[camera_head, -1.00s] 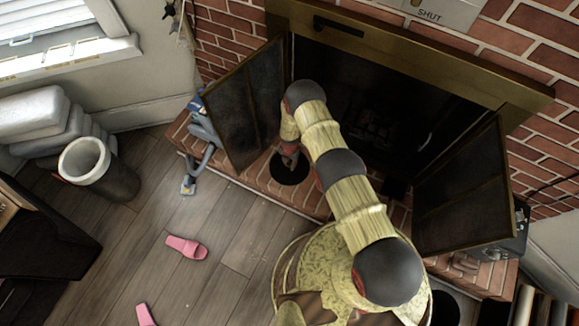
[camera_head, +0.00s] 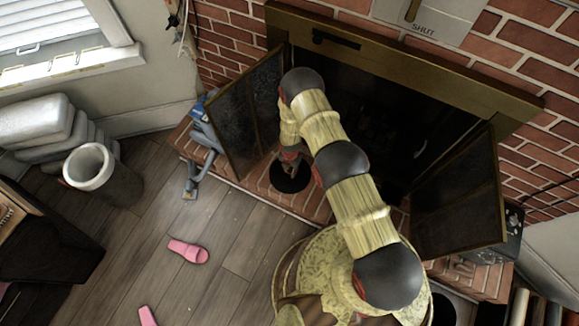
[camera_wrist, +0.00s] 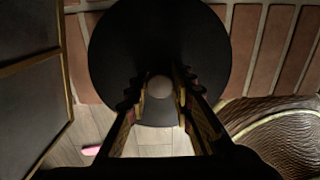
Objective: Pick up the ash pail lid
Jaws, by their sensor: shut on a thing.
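The ash pail lid (camera_wrist: 160,35) is a dark round disc with a pale round knob in the middle. It fills the upper centre of the wrist view. In the head view the lid (camera_head: 291,181) is a black disc at the brick hearth, by the open left fireplace door. My gripper (camera_wrist: 159,90) is shut on the lid's knob, one finger on each side. In the head view my gripper (camera_head: 291,157) is above the lid, partly hidden by my arm. I cannot tell whether the lid touches what is under it.
The left fireplace door (camera_head: 242,118) and right door (camera_head: 458,195) stand open around my arm. A grey-blue vacuum-like tool (camera_head: 203,140) leans at the hearth's left end. A pail with a white rim (camera_head: 120,186) and pink slippers (camera_head: 188,252) are on the open wooden floor.

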